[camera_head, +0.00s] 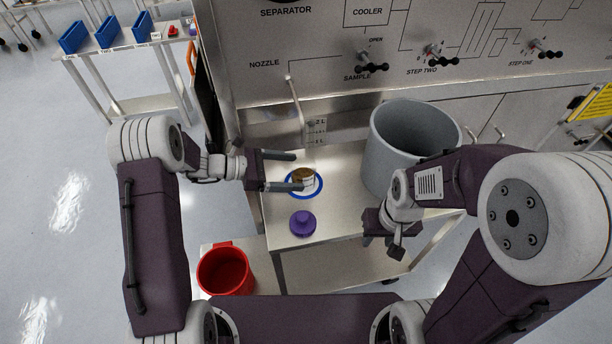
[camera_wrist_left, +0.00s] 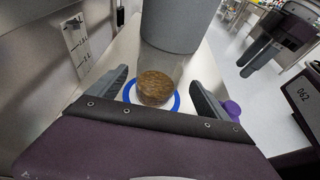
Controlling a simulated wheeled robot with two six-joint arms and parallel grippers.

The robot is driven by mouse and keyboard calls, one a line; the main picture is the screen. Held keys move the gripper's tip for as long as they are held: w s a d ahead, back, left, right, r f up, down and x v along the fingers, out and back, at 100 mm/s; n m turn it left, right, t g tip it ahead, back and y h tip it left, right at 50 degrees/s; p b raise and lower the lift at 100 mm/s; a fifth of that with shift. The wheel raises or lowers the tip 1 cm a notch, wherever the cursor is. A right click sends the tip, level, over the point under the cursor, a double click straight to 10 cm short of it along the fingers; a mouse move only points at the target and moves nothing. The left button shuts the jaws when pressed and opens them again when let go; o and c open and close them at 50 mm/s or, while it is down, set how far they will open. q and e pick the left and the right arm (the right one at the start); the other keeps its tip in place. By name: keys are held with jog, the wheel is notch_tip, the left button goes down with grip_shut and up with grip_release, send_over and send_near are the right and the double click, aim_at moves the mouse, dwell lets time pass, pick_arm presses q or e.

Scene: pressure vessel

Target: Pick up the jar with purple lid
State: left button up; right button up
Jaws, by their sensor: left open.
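A clear jar with brown contents (camera_head: 304,176) stands upright inside a blue ring (camera_head: 319,191) on the steel table (camera_head: 345,205). No lid shows on it. A purple lid (camera_head: 303,223) lies apart on the table, in front of the jar; its edge shows in the left wrist view (camera_wrist_left: 232,109). My left gripper (camera_head: 293,171) is open, its fingers pointing at the jar from the left. In the left wrist view the jar (camera_wrist_left: 156,88) is between the fingertips, with gaps on both sides. My right gripper (camera_head: 383,245) is open and empty near the table's front right.
A large grey pot (camera_head: 405,150) stands on the table behind and right of the jar. A steel panel with valves (camera_head: 365,62) rises behind the table. A red bucket (camera_head: 224,270) sits lower, at front left. Blue bins (camera_head: 108,32) stand on a table at the far left.

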aim_at(313, 173)
pick_arm(q)
jog(key=shift+x, duration=1.15)
jog(key=x, duration=0.5)
jog(key=shift+w+a+f, duration=0.1)
jog(key=shift+w, duration=0.1)
jog(key=c, duration=1.5)
